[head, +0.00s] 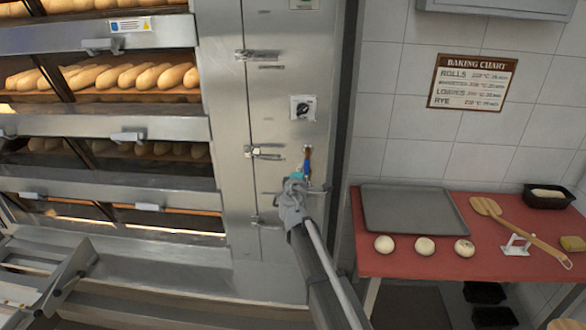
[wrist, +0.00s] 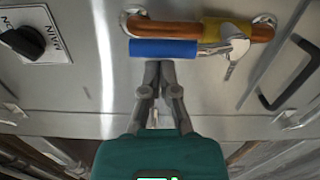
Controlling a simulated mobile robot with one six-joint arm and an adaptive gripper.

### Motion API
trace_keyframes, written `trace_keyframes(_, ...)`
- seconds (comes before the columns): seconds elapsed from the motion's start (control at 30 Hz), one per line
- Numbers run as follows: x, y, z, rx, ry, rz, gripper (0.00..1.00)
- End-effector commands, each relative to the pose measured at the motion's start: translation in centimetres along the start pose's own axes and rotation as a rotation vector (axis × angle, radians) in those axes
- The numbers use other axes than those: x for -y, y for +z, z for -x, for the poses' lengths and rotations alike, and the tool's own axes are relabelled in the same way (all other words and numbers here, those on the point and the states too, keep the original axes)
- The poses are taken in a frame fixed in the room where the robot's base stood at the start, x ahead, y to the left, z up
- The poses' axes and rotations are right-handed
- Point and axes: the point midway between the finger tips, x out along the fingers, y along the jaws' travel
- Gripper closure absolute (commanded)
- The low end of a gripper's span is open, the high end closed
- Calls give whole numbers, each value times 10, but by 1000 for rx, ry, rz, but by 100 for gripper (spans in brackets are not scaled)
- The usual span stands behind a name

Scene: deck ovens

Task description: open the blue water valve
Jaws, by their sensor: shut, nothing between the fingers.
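The blue valve handle (wrist: 163,48) shows in the wrist view as a blue sleeve lying along a short copper pipe (wrist: 165,27). A brass-coloured valve body (wrist: 222,30) sits on the pipe at the right, with a silver lever piece (wrist: 236,48) beside it. My gripper (wrist: 160,66) is shut and empty, its fingertips just below the blue sleeve in the picture. I cannot tell whether they touch it. In the head view the pipe (head: 308,153) is small on the steel panel, and my arm hides part of the valve; my fingertips cannot be made out there.
A MAIN switch (wrist: 22,42) is left of the valve and a dark handle (wrist: 291,72) right of it. Deck ovens with loaves (head: 130,76) fill the left. A red table (head: 400,262) with a tray (head: 414,209), dough balls and a wooden peel (head: 520,228) stands right.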

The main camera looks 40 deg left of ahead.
Motion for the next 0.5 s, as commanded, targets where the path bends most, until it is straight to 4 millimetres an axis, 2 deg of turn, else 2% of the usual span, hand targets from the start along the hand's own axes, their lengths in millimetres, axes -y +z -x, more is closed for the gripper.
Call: trace_keyframes(0.5,-1,-13,2,-5,0,0,100)
